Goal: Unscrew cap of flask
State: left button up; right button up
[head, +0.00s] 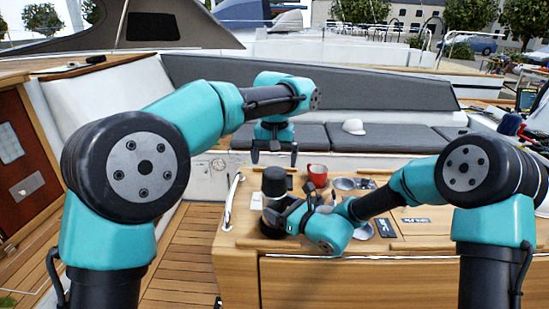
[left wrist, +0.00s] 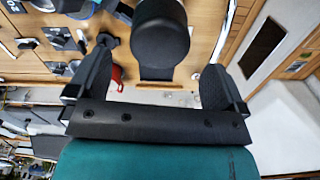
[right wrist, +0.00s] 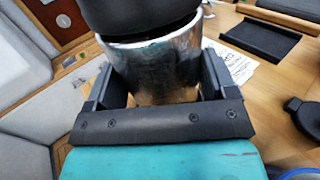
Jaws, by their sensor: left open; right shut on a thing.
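The flask has a silver metal body (right wrist: 155,65) and a black cap (head: 273,180). It stands upright at the left end of the wooden table. My right gripper (head: 285,214) is shut on the flask body from the front right, below the cap. In the right wrist view, its fingers (right wrist: 157,80) flank the metal. My left gripper (head: 273,157) points down, open and empty, above the cap and apart from it. In the left wrist view, the cap (left wrist: 161,35) shows beyond the spread fingers (left wrist: 155,82), toward the top of the picture. My right gripper partly hides the flask body.
A red mug (head: 317,174) stands right of the flask, behind it. Metal dishes (head: 344,184) and a dark card (head: 385,228) lie farther right. A black tray (right wrist: 262,38) lies near the flask. A metal rail (head: 230,203) edges the table's left side. Cushioned seating (head: 315,137) runs behind.

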pick_arm(q)
jog(key=m, duration=1.1)
jog(key=shift+m, duration=0.4)
jog(key=m, duration=1.7)
jog(key=shift+m, duration=0.4)
jog(key=m, duration=0.5)
jog(key=shift+f, duration=0.15)
